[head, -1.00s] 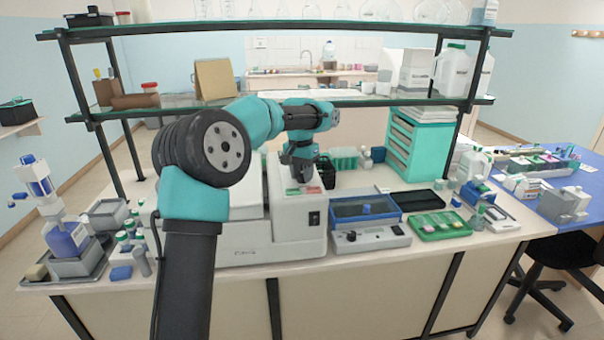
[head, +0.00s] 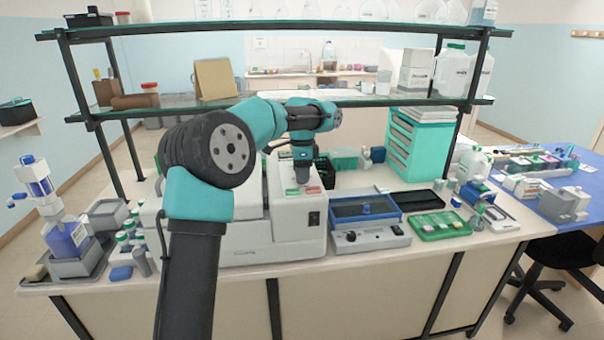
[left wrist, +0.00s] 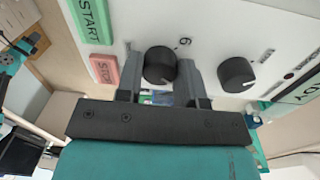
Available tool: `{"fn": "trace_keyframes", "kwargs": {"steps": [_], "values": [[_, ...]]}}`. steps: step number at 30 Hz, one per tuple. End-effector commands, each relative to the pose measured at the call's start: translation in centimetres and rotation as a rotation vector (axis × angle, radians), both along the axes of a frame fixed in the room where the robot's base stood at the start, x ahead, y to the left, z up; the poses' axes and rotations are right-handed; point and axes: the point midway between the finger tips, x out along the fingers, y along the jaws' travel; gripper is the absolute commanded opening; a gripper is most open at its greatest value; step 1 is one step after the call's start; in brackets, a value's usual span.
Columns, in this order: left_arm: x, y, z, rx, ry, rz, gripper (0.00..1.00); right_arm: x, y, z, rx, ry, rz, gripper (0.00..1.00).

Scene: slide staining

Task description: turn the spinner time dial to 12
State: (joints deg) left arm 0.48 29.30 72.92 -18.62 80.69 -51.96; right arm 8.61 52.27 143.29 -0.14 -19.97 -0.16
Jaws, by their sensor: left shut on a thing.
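The white spinner (head: 288,225) stands at the middle of the bench, with green and red buttons on its sloped front panel. In the left wrist view a black round dial (left wrist: 158,62) sits on that panel, with a single digit, 6 or 9, printed beside it. My left gripper (left wrist: 161,68) has one finger on each side of this dial and is shut on it. In the head view the left gripper (head: 302,173) points down at the panel, and the dial is hidden there. A second black knob (left wrist: 236,73) is to the right, apart from the fingers. The right gripper is not in view.
Green START (left wrist: 90,20) and red STOP (left wrist: 103,68) buttons lie close to the left finger in the wrist view. A blue-framed bath (head: 365,208) and a green tray (head: 440,226) stand right of the spinner. A glass shelf (head: 360,103) spans behind the arm.

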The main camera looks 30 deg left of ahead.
Motion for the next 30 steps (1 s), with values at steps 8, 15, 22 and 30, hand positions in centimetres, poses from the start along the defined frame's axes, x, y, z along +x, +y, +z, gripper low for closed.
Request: {"fn": "trace_keyframes", "kwargs": {"steps": [8,15,22,30], "values": [[0.03,-0.02,0.09,0.001,-0.002,-0.163,0.11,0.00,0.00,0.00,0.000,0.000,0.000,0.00],[0.03,-0.02,0.09,0.001,-0.002,-0.217,0.11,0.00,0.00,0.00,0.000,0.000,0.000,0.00],[0.03,-0.02,0.10,0.001,-0.002,-0.222,0.11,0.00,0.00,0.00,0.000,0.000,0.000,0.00],[0.03,-0.02,0.08,0.001,-0.002,-0.221,0.46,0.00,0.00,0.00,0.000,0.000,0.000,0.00]]}}
